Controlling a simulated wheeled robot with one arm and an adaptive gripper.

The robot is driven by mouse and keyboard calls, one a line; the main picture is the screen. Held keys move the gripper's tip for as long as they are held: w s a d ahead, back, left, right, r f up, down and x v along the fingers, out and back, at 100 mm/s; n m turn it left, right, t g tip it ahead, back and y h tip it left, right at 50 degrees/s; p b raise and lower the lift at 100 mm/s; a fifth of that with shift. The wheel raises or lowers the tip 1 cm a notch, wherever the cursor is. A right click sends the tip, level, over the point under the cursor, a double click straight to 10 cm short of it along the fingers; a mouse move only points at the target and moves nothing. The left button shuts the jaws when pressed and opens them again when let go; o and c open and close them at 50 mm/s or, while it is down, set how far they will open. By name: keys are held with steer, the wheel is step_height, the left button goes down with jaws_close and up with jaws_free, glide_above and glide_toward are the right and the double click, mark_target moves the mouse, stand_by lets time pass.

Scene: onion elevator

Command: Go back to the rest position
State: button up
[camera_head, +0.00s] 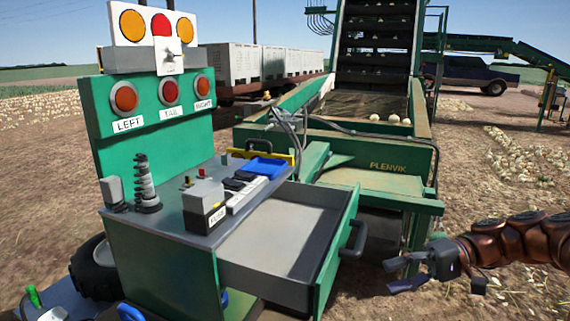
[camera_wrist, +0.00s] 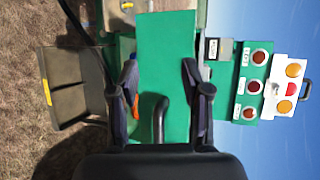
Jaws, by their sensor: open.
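My gripper (camera_head: 392,275) is open and empty at the lower right in the head view, to the right of the open drawer (camera_head: 285,238). The drawer is pulled out of the green control cabinet (camera_head: 160,270) and looks empty. Its dark handle (camera_head: 354,240) stands on the green front, apart from my gripper. In the wrist view my two fingers (camera_wrist: 164,90) stand apart, with the green drawer front (camera_wrist: 166,60) and its handle (camera_wrist: 158,120) seen between them.
On the cabinet stand a fuse box (camera_head: 204,208), a stack light or spring-like post (camera_head: 146,185) and a blue tray (camera_head: 266,167). A green panel with red lamps (camera_head: 170,92) rises behind. The green elevator (camera_head: 395,165) stands behind the drawer. Bare ground lies around my arm.

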steer(key=s+a+n+g+h+p, duration=0.2)
steer(key=s+a+h, duration=0.5)
steer(key=s+a, duration=0.6)
steer(key=s+d+f+m+t+h, duration=0.1)
steer(key=s+d+f+h, duration=0.2)
steer(key=s, duration=0.4)
steer(key=s+d+f+m+h+p, duration=0.1)
steer(key=s+d+f+h, duration=0.2)
steer(key=s+d+h, duration=0.2)
steer(key=s+d, duration=0.1)
steer(key=s, duration=0.1)
steer(key=shift+s+f+t+p, duration=0.3)
steer(key=shift+t, duration=0.1)
